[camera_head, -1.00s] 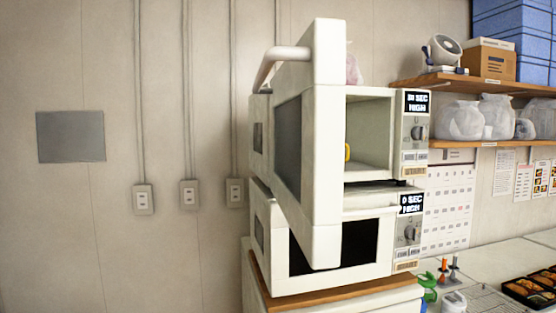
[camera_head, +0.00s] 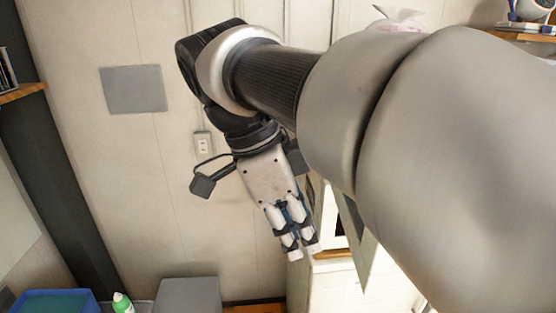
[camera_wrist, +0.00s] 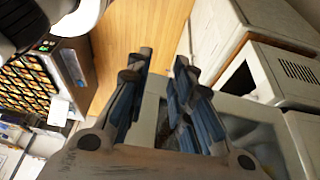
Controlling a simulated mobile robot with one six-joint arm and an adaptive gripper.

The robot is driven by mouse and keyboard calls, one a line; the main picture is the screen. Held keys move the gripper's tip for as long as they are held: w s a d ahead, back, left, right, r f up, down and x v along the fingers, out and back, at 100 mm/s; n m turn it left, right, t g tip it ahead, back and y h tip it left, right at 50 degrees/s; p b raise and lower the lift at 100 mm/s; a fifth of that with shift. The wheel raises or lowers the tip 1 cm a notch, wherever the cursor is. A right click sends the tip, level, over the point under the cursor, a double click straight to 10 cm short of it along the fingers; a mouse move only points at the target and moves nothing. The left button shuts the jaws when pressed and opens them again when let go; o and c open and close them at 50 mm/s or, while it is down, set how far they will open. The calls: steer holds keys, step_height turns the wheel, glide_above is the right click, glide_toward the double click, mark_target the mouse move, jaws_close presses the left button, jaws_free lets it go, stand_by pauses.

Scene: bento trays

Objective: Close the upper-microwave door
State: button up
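My gripper (camera_head: 304,252) hangs fingers-down in the middle of the head view. Its blue-padded fingers (camera_wrist: 160,65) stand apart in the wrist view, with no object clearly held between them. In the head view my arm covers most of the microwaves. A pale slanted edge (camera_head: 356,240), possibly the upper-microwave door, shows just right of my gripper. In the wrist view a pale grey panel (camera_wrist: 151,108) lies behind and between the fingers; I cannot tell whether it is the door or whether I touch it. The door's handle and angle are hidden.
A white vented box (camera_wrist: 290,72) stands close at the right of the wrist view. Wooden floor (camera_wrist: 140,35) is clear beyond the fingers. A rack of bento trays (camera_wrist: 40,85) is at the left. In the head view, a blue crate (camera_head: 50,302) and grey box (camera_head: 188,296) sit lower left.

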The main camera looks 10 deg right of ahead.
steer(key=shift+w+a+r+m, duration=0.15)
steer(key=shift+a+r+m, duration=0.2)
steer(key=shift+r, duration=0.25)
steer(key=shift+c, duration=0.6)
steer(key=shift+f, duration=0.1)
steer(key=shift+c, duration=0.6)
steer(key=x, duration=0.9)
steer(key=shift+d+f, duration=0.1)
steer(key=shift+d, duration=0.05)
jaws_close()
steer(key=d, duration=0.4)
steer(key=shift+s+d+f+p, duration=0.1)
steer(key=shift+s+f+p, duration=0.15)
steer(key=shift+p, duration=0.15)
